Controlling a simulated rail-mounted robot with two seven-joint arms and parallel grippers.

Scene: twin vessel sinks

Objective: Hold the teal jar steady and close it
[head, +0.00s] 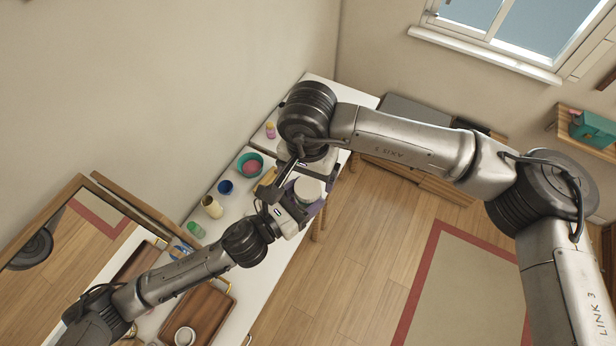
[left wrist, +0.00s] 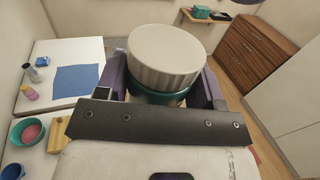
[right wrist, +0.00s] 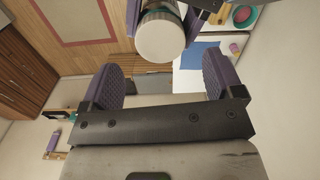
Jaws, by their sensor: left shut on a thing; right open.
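The teal jar (left wrist: 160,97) shows in the left wrist view as a teal body under a wide, white, ribbed lid (left wrist: 165,60). The lid sits on top of the jar; how tight it is cannot be told. My left gripper (left wrist: 166,80) is shut on the jar's body, one purple finger on each side below the lid. In the head view the white lid (head: 308,189) shows near the counter's edge. My right gripper (right wrist: 160,68) is open and empty. In the right wrist view the lid (right wrist: 160,37) lies beyond its fingertips, apart from them.
On the white counter stand a teal bowl (head: 242,160) with a pink inside, a blue cup (head: 225,187), a cream jar (head: 211,206) and a green-capped bottle (head: 196,230). A wooden tray (head: 196,308) lies nearer. A blue cloth (left wrist: 80,78) lies on the far counter. Open floor lies right.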

